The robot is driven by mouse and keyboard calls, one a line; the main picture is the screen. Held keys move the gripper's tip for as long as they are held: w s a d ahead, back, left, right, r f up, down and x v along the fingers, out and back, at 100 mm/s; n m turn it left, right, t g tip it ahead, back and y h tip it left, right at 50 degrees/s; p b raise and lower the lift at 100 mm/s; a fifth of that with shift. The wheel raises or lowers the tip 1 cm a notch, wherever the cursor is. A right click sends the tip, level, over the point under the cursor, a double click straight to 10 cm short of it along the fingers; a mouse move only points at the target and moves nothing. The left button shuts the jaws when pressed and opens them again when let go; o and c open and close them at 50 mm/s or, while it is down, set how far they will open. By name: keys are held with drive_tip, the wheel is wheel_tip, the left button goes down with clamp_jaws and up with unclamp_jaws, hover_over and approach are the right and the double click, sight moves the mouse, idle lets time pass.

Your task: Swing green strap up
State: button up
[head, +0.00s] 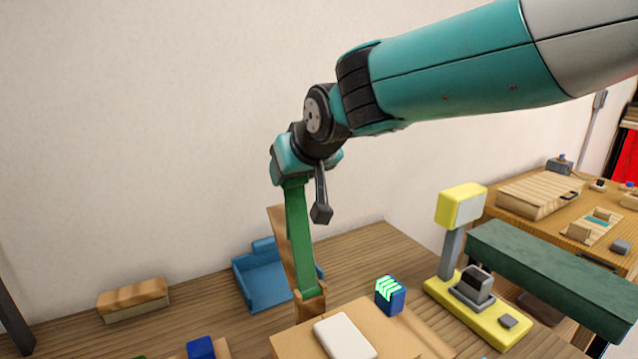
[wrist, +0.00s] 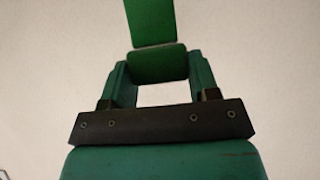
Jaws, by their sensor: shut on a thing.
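The green strap (head: 299,235) stands nearly upright in the head view, its top leaning a little left. Its lower end meets a small wooden bracket (head: 312,304). My gripper (head: 294,180) is at the strap's top end, shut on it. In the wrist view my gripper (wrist: 158,62) has the strap (wrist: 150,22) between its two fingers, and the strap runs out of the top of the picture. The fingertips are hard to make out in the head view.
A tall wooden board (head: 279,235) stands just behind the strap. A blue tray (head: 262,280) is to its left. A blue block with green stripes (head: 390,295), a white slab (head: 344,338) and a yellow stand (head: 478,312) are to the right. The wall behind is bare.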

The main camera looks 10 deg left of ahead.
drive_tip(key=o, duration=1.3)
drive_tip(key=b+v, duration=0.3)
drive_tip(key=v, duration=1.4)
drive_tip(key=shift+d, duration=0.25)
drive_tip(key=shift+s+r, duration=0.1)
